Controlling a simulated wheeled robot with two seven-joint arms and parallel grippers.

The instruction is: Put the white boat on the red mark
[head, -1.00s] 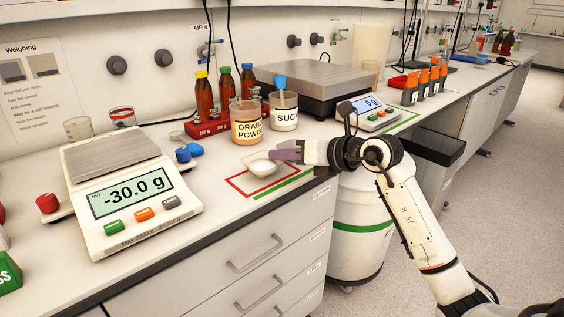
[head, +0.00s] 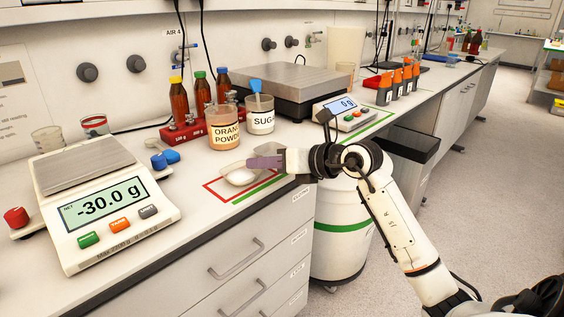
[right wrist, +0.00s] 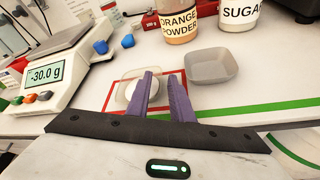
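The white boat (head: 240,177) is a shallow, pale dish with a white mound in it. It sits over the red mark (head: 208,186), a red outline on the bench; both also show in the right wrist view, the boat (right wrist: 127,92) inside the red outline (right wrist: 108,92). My right gripper (head: 252,162) has purple fingers and is low over the boat's far right side. In the right wrist view its fingers (right wrist: 163,76) stand apart, the left one overlapping the boat's right part. Whether they touch the boat is unclear. My left gripper is out of view.
A grey empty dish (right wrist: 210,66) stands right of my fingers. Orange powder (head: 223,130) and sugar (head: 261,114) jars stand behind. A scale (head: 110,205) reading -30.0 g is at left. A green line (head: 258,188) runs along the mark's front right.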

